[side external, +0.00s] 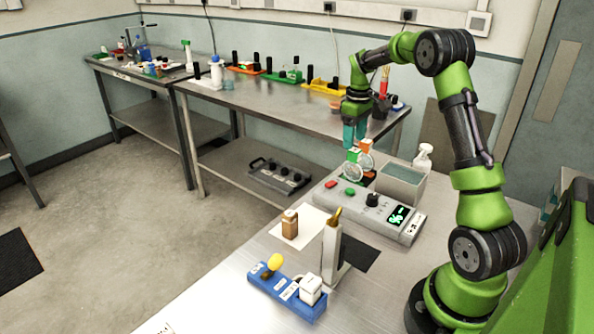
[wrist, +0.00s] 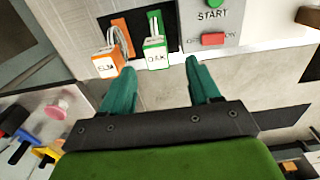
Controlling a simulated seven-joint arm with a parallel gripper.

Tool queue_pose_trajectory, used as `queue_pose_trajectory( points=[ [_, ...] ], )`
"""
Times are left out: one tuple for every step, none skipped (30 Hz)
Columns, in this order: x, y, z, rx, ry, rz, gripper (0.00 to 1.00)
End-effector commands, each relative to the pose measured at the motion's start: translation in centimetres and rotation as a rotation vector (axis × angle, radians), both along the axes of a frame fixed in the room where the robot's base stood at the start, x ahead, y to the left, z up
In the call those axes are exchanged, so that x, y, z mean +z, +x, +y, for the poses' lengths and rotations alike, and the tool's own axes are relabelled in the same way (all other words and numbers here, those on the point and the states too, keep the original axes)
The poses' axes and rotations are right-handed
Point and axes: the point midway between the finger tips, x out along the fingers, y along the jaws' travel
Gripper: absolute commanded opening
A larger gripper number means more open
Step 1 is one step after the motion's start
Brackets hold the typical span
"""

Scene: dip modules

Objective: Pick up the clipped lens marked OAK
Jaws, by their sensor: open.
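The clipped lens marked OAK (wrist: 156,53) has a white block with green edges and a green clip; it stands upright in the upper middle of the wrist view. In the side external view its green-edged block (side external: 352,155) shows just below my gripper. A second clipped lens (wrist: 107,62), with an orange clip and a label that looks like ELM, stands to its left. My gripper (wrist: 160,68) is open and empty, its teal fingers spread on the near side of the OAK block. In the side external view my gripper (side external: 355,140) hangs just above the two lenses.
A grey control box (side external: 372,205) with red and green buttons stands close to the lenses. A grey bin (side external: 401,184) and a spray bottle (side external: 423,158) are to the right. A blue holder (side external: 286,291) and a brown bottle (side external: 289,224) stand nearer the front.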

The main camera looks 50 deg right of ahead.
Motion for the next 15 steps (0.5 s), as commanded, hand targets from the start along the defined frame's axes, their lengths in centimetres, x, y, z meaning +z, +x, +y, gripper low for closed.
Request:
queue_pose_trajectory(
  points=[
    [-0.9, -0.1, 0.0, 0.001, 0.001, 0.003, 0.62],
    [-1.3, 0.0, 0.0, 0.001, 0.001, 0.003, 0.62],
    [-1.8, 0.0, 0.0, 0.001, 0.001, 0.002, 0.62],
    [-2.0, 0.0, 0.0, 0.000, 0.001, 0.001, 0.62],
    [-2.2, 0.0, 0.0, 0.000, 0.000, 0.000, 0.62],
    [-2.4, 0.0, 0.0, -0.001, 0.000, 0.000, 0.62],
    [-2.5, 0.0, 0.0, -0.001, 0.000, 0.000, 0.62],
    [-2.7, 0.0, 0.0, -0.001, 0.000, 0.000, 0.62],
    [-3.0, -0.1, -0.1, -0.001, 0.000, 0.001, 0.62],
    [-3.3, -0.2, -0.1, -0.001, 0.000, 0.001, 0.62],
    [-3.7, -0.2, -0.1, -0.001, 0.001, 0.002, 0.62],
    [-4.4, -0.3, -0.2, -0.001, 0.001, 0.002, 0.62],
    [-4.9, -0.4, -0.2, -0.001, 0.002, 0.003, 0.62],
    [-5.4, -0.5, -0.3, -0.001, 0.002, 0.003, 0.62],
    [-5.9, -0.5, -0.3, -0.001, 0.002, 0.002, 0.62]
  ],
)
